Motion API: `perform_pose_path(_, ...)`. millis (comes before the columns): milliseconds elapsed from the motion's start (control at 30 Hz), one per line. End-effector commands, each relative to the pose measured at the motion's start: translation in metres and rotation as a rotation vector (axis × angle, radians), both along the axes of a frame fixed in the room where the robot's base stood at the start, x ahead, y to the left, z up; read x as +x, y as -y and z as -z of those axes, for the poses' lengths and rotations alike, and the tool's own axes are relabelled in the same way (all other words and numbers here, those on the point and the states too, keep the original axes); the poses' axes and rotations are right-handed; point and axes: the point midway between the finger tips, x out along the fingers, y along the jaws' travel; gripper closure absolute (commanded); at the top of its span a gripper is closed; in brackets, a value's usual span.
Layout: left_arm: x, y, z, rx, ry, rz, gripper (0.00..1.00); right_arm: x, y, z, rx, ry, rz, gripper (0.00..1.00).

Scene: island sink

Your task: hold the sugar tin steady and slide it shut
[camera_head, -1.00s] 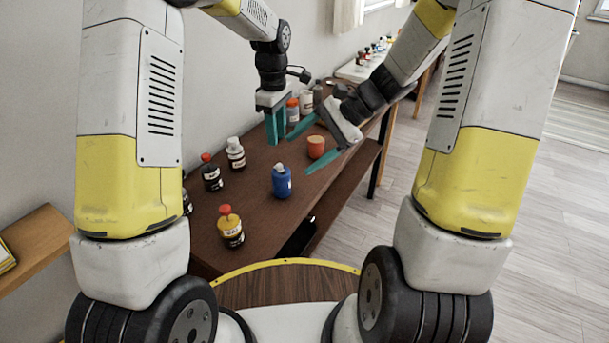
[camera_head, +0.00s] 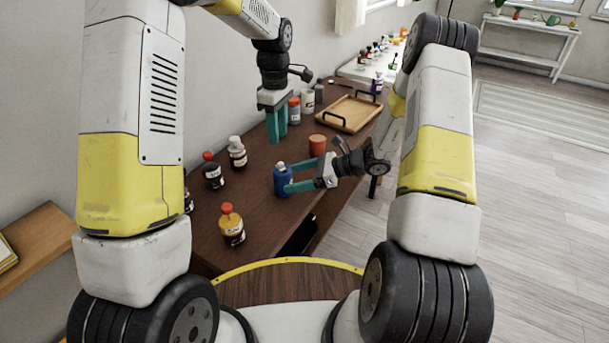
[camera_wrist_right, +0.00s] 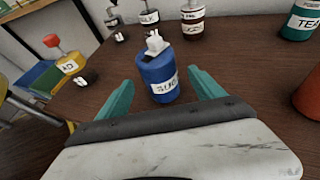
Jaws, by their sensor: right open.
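The sugar tin (camera_head: 281,182) is a blue container with a white label, upright on the brown table. In the right wrist view the tin (camera_wrist_right: 158,82) shows part of its label and a pale grey-white piece on top. Whether its top is open or shut is unclear. My right gripper (camera_head: 290,177) is open, reaching from the right at the tin. In the wrist view its teal fingers (camera_wrist_right: 160,78) lie on either side of the tin's near part, with gaps visible. My left gripper (camera_head: 277,138) points down above the table behind the tin; its finger gap is unclear.
An orange-red cup (camera_head: 317,145) stands behind the tin, near my right gripper. A yellow red-capped bottle (camera_head: 232,228) stands in front left. Dark (camera_head: 213,172) and white-capped (camera_head: 237,152) bottles stand left. A wooden tray (camera_head: 349,113) lies farther back.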

Motion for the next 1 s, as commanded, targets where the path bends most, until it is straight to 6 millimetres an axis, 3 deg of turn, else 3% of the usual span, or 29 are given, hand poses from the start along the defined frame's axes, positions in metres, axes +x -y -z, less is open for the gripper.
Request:
perform_pose_path(300,0.000,0.000,0.000,0.000,0.000,0.000,0.64,0.009,-0.037,0.015,0.000,0.001,-0.002,0.23)
perform_pose_path(667,0.000,0.000,0.000,0.000,0.000,0.000,0.64,0.010,-0.041,0.017,-0.002,0.002,-0.001,0.23)
perform_pose_path(1000,0.000,0.000,0.000,0.000,0.000,0.000,0.64,0.010,-0.040,0.017,-0.002,0.002,-0.001,0.89)
